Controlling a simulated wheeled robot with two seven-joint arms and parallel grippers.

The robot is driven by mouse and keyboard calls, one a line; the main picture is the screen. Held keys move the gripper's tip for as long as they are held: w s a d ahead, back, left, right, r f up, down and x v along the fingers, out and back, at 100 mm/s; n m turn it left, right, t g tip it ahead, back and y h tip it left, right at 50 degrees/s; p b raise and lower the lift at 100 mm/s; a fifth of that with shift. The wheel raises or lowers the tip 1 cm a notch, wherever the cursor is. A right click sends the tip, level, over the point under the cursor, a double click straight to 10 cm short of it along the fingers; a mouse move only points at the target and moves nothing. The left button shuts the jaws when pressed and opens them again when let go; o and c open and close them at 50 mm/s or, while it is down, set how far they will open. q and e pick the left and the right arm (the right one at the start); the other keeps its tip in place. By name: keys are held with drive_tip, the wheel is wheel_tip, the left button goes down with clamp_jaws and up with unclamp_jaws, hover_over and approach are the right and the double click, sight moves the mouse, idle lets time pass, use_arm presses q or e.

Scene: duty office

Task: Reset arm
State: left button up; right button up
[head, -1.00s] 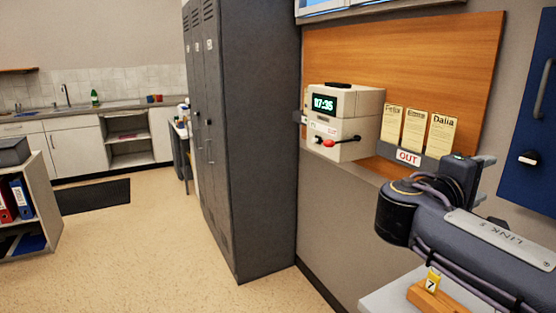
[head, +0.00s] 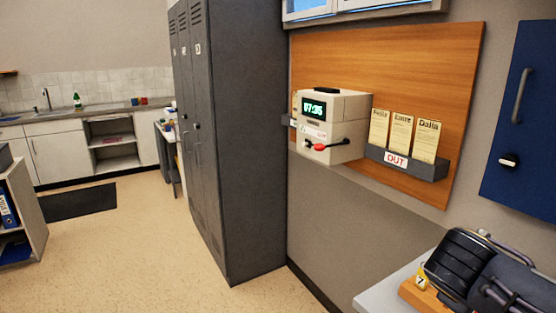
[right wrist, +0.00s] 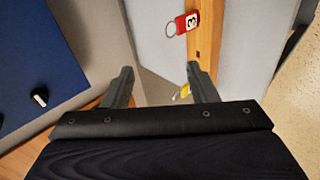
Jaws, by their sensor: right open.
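My right gripper (right wrist: 160,85) shows in the right wrist view with its two fingers apart and nothing between them. Beyond the fingers are a light surface and a wooden strip. My left gripper is in neither view.
A blue cabinet (head: 525,120) hangs at right. Grey lockers (head: 235,150) stand left of the board. A red tag (right wrist: 187,22) marked 3 hangs by the wooden strip (right wrist: 208,40).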

drive_tip(key=s+a+f+m+y+p, duration=0.1)
drive_tip(key=s+a+f+m+y, duration=0.2)
drive_tip(key=s+a+f+y, duration=0.2)
drive_tip(key=s+a+f+m+y+p, duration=0.2)
drive_tip(key=s+a+y, duration=0.5)
drive_tip(key=a, duration=0.4)
wheel_tip(320, 180, down, 3)
drive_tip(key=shift+s+r+m, duration=0.1)
drive_tip(key=shift+s+m, duration=0.8)
